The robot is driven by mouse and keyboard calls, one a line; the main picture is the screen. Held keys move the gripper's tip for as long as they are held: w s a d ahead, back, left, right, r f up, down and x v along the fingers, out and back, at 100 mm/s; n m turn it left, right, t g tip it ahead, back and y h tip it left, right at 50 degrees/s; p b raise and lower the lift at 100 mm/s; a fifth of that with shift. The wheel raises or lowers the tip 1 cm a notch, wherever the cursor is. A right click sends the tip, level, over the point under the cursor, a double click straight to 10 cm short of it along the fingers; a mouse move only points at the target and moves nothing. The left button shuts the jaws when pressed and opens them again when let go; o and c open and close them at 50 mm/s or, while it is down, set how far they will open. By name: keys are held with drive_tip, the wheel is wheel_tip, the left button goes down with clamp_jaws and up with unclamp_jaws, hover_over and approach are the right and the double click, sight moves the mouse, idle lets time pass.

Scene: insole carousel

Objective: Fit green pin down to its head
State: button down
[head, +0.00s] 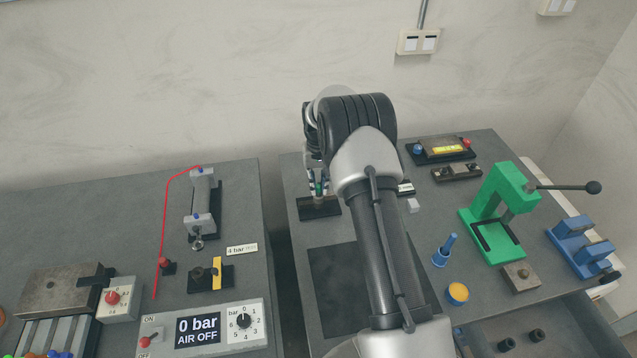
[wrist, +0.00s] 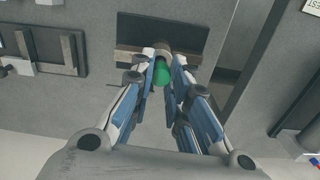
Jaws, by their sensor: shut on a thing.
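The green pin (wrist: 162,76) is between the fingers of my gripper (wrist: 164,66) in the wrist view, its rounded green end facing the camera. My gripper is shut on it. Past the green part, a short grey-brown round piece shows at the fingertips; I cannot tell whether it belongs to the pin or the fixture. The fingertips are at a dark fixture with a brown metal bar (wrist: 132,60). In the head view my gripper (head: 318,192) is just above this dark fixture (head: 320,209), with a little green between the fingers. How deep the pin sits is hidden.
A green press (head: 497,220) with a lever stands to the right, near a blue bracket (head: 580,250). A blue pin-shaped piece (head: 445,250) and a yellow-topped round (head: 457,293) stand in front. A gap separates the two tables. A dark mat (head: 340,280) lies clear.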

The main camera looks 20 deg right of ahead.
sight(318, 186)
drive_tip(key=shift+f+b, duration=0.65)
drive_tip(key=shift+f, duration=0.45)
drive_tip(key=c, duration=1.5)
unclamp_jaws()
drive_tip(key=shift+o, duration=0.2)
wheel_tip(318, 186, up, 12)
